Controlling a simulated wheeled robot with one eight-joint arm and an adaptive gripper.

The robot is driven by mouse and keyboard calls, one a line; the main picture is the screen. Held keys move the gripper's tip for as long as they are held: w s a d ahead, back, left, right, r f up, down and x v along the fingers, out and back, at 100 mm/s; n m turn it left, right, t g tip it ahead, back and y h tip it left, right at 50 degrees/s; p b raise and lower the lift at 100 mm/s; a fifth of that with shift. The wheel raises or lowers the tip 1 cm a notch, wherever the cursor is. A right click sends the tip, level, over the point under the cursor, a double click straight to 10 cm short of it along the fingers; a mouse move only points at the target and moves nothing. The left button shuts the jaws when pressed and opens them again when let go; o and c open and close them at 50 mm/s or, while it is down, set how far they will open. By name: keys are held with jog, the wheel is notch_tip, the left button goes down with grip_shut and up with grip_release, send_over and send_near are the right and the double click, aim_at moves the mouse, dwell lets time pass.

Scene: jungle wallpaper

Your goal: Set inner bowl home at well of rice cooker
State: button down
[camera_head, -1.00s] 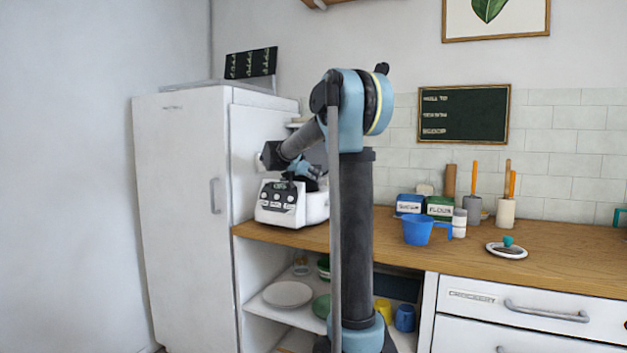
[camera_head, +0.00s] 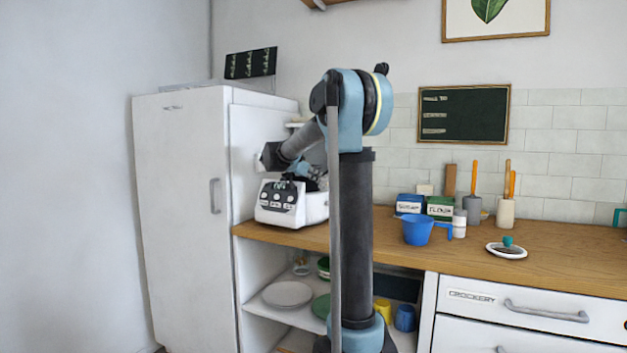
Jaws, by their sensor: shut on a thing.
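The white rice cooker (camera_head: 283,206) stands at the left end of the wooden counter, beside the fridge, with a dark control panel facing me. It is open at the top. My gripper (camera_head: 303,178) is at the cooker's top, pointing down, and is shut on the inner bowl. The bowl is mostly hidden by my gripper and the cooker's front, so I cannot tell how deep it sits in the well or whether it is level.
A blue pan (camera_head: 418,230), canisters (camera_head: 440,208) and utensil holders (camera_head: 505,211) stand nearer the middle. The fridge (camera_head: 185,220) is close at left. My arm column hides part of the counter.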

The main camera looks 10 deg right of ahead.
jog(key=shift+r, duration=0.1)
dwell(0.6)
jog(key=c, duration=1.6)
grip_release()
jog(key=v, duration=1.2)
